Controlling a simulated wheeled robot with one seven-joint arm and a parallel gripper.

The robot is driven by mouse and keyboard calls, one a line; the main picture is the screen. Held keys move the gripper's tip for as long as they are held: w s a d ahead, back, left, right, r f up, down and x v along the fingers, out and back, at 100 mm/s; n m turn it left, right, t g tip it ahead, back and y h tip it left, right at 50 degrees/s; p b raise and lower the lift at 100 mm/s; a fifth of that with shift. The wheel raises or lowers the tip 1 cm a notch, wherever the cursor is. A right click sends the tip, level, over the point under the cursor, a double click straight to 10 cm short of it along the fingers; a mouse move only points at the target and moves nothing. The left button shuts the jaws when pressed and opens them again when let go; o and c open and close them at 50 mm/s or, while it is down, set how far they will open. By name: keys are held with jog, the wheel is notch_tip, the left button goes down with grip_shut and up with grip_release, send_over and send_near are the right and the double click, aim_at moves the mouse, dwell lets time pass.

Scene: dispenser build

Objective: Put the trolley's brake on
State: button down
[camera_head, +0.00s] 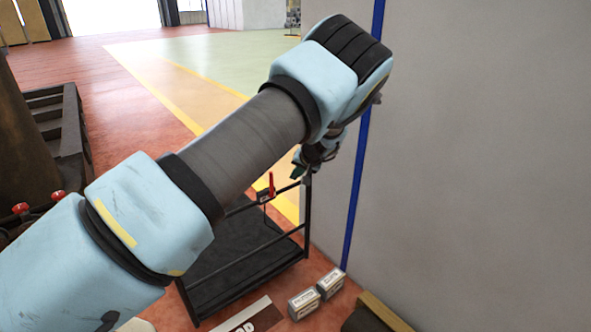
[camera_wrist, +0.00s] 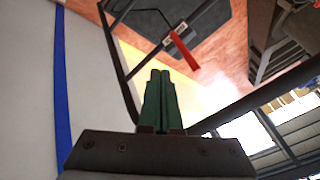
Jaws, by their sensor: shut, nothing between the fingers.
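The trolley (camera_head: 235,268) is a dark, low platform with thin black rails, partly hidden behind my arm in the head view. A red lever (camera_head: 271,185) stands upright at its far rail. In the wrist view the red lever (camera_wrist: 185,52) slants from a small bracket on a dark rail, ahead and to the right of the fingertips. My gripper (camera_head: 297,173) is near the top of the trolley's corner post, to the right of the lever and apart from it. Its green fingers (camera_wrist: 160,73) are shut together with nothing between them.
A grey wall (camera_head: 480,150) with a blue stripe rises close on the right. Two small boxes (camera_head: 303,304) stand on the red floor by the trolley's near right corner. A dark wooden crate (camera_head: 60,125) is at the left. The floor beyond the trolley is open.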

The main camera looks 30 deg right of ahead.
jog(key=w+a+f+p, duration=0.2)
jog(key=w+f+p, duration=0.2)
jog(key=w, duration=0.2)
jog(key=shift+w+a+f, duration=0.3)
jog(key=shift+a+f, duration=0.05)
jog(key=shift+a, duration=0.05)
